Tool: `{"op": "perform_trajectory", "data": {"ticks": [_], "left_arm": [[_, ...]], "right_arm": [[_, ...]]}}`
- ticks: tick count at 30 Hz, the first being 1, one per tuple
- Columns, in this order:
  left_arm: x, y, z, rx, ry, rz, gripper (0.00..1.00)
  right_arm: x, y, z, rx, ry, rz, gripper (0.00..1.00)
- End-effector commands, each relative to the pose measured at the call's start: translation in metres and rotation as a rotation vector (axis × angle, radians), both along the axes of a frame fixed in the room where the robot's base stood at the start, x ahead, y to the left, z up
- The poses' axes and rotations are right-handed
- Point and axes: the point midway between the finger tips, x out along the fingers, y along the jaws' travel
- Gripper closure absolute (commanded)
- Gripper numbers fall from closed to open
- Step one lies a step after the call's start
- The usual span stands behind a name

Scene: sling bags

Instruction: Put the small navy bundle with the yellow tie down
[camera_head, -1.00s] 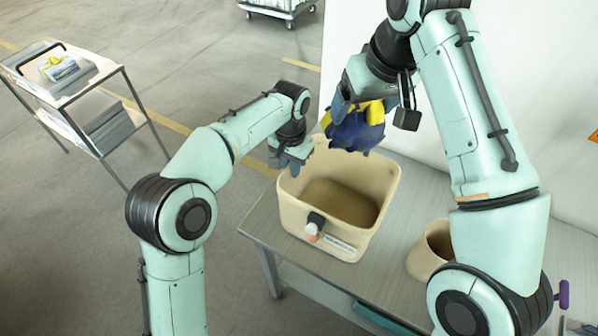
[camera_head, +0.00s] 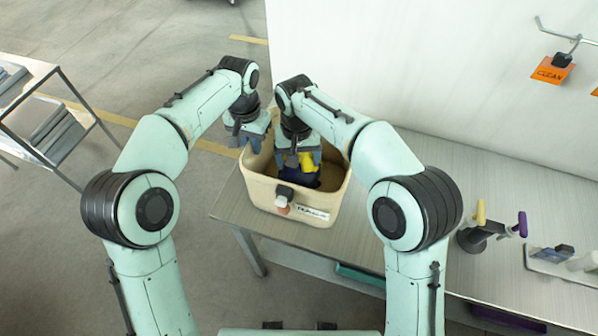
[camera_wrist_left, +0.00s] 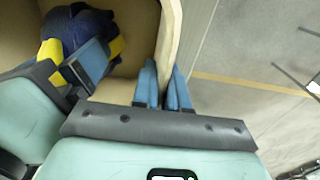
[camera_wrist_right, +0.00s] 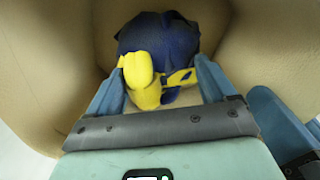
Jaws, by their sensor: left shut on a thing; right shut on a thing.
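The small navy bundle (camera_head: 298,182) with its yellow tie (camera_head: 307,162) is low inside the cream bin (camera_head: 342,200). My right gripper (camera_head: 297,158) reaches down into the bin, shut on the bundle at its tie. In the right wrist view the bundle (camera_wrist_right: 165,35) and tie (camera_wrist_right: 140,75) show between the right fingers (camera_wrist_right: 160,90), close to the bin walls. Whether it touches the bin floor is hidden. My left gripper (camera_head: 250,138) is shut on the bin's left rim; in the left wrist view its fingers (camera_wrist_left: 164,88) straddle the wall (camera_wrist_left: 167,45).
The bin stands on a grey table (camera_head: 400,170) against a white wall. To the right are a dark holder (camera_head: 478,236) with coloured handles and a white tray (camera_head: 560,262). A metal cart (camera_head: 50,130) stands at the left. The table right of the bin is mostly clear.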

Motion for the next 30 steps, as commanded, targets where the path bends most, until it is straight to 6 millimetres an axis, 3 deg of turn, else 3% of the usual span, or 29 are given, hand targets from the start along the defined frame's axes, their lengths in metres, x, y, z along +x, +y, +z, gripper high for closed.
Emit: {"op": "perform_trajectory", "data": {"ticks": [12, 24, 25, 26, 30], "left_arm": [[0.000, 0.000, 0.000, -0.001, -0.001, 0.000, 1.00], [0.000, 0.000, 0.000, 0.000, -0.001, 0.000, 1.00], [0.000, 0.000, 0.000, 0.000, -0.001, 0.000, 1.00], [0.000, 0.000, 0.000, 0.000, -0.001, 0.000, 1.00], [0.000, 0.000, 0.000, 0.000, -0.001, 0.000, 1.00]], "right_arm": [[0.000, 0.000, -0.049, -0.001, -0.001, 0.001, 0.95], [0.001, 0.000, -0.054, 0.001, -0.003, 0.001, 0.95], [0.001, 0.000, -0.055, 0.001, -0.003, 0.001, 0.10], [0.001, 0.000, -0.054, 0.001, -0.003, 0.001, 0.05], [0.001, 0.000, -0.054, 0.001, -0.002, 0.001, 0.05]]}}
